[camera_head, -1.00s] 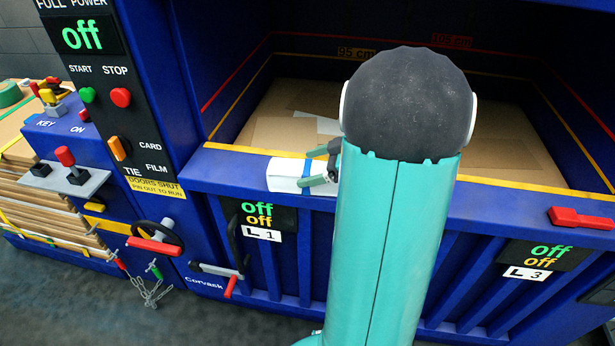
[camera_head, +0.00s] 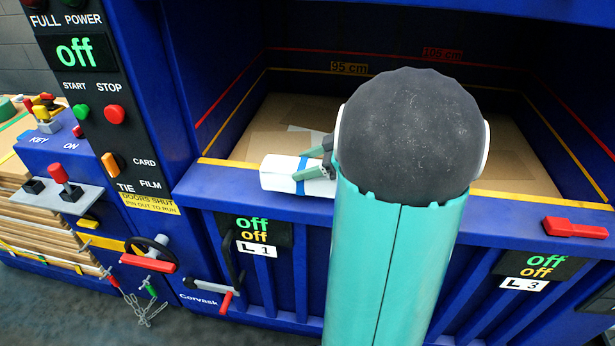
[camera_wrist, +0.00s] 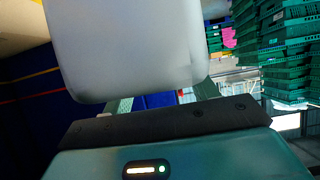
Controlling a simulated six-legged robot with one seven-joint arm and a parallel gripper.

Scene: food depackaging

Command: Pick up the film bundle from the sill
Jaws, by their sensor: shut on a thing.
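The film bundle (camera_head: 279,172) is a white block with a blue band around it. In the head view it is at the front sill (camera_head: 225,191) of the blue baler, above the left L 1 panel. My gripper (camera_head: 318,170) is shut on its right end; my arm hides part of the gripper. I cannot tell for sure whether the bundle is clear of the sill. In the wrist view the bundle (camera_wrist: 135,50) fills the upper middle, between the green fingers (camera_wrist: 160,98).
Behind the sill the open chamber holds flat cardboard (camera_head: 265,130). A red handle (camera_head: 575,227) lies on the sill at right. The control column (camera_head: 90,90) stands at left. Stacked green crates (camera_wrist: 290,50) show in the wrist view.

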